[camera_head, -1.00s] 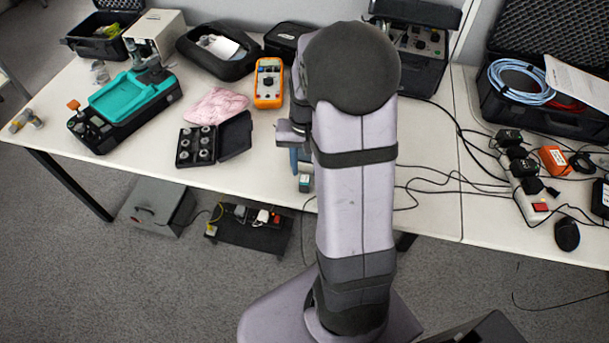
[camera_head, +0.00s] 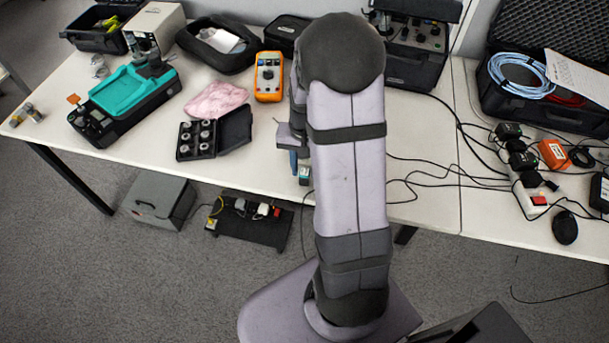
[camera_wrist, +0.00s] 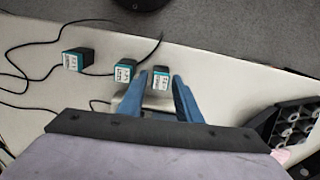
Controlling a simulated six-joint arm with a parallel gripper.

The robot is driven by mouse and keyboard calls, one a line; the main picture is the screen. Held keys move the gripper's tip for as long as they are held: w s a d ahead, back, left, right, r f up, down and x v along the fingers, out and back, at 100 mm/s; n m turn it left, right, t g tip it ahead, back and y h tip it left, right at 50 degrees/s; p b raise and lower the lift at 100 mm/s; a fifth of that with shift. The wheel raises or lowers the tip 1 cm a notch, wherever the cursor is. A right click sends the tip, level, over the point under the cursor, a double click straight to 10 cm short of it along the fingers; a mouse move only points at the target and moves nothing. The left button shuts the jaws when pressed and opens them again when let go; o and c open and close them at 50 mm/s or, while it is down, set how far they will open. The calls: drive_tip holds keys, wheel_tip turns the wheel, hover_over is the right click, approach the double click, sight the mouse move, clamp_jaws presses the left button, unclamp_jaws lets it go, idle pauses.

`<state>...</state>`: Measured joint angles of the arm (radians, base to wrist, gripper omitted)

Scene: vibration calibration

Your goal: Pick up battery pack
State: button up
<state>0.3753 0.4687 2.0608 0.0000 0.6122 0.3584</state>
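Several battery packs show in the wrist view: small dark boxes with teal ends and white labels. One battery pack (camera_wrist: 161,80) lies at the tips of my gripper (camera_wrist: 159,86), one battery pack (camera_wrist: 125,70) is just left of the fingers, and another battery pack (camera_wrist: 77,60) is farther left. My gripper's two blue fingers are apart, with the first pack between their tips. I cannot tell whether they touch it. In the head view, my gripper (camera_head: 293,162) is over the table's front edge beside a battery pack (camera_head: 304,174); my arm hides the other packs.
Black cables (camera_head: 440,172) run across the white table (camera_head: 420,205) right of my arm. An open black case of round parts (camera_head: 197,140), a pink cloth (camera_head: 215,99) and an orange multimeter (camera_head: 268,77) stand to the left. A power strip (camera_head: 530,190) lies at the right.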

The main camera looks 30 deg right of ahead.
sight(305, 172)
drive_tip(key=shift+w+f, duration=0.15)
drive_tip(key=shift+f, duration=1.5)
clamp_jaws()
drive_tip(key=shift+r, duration=0.15)
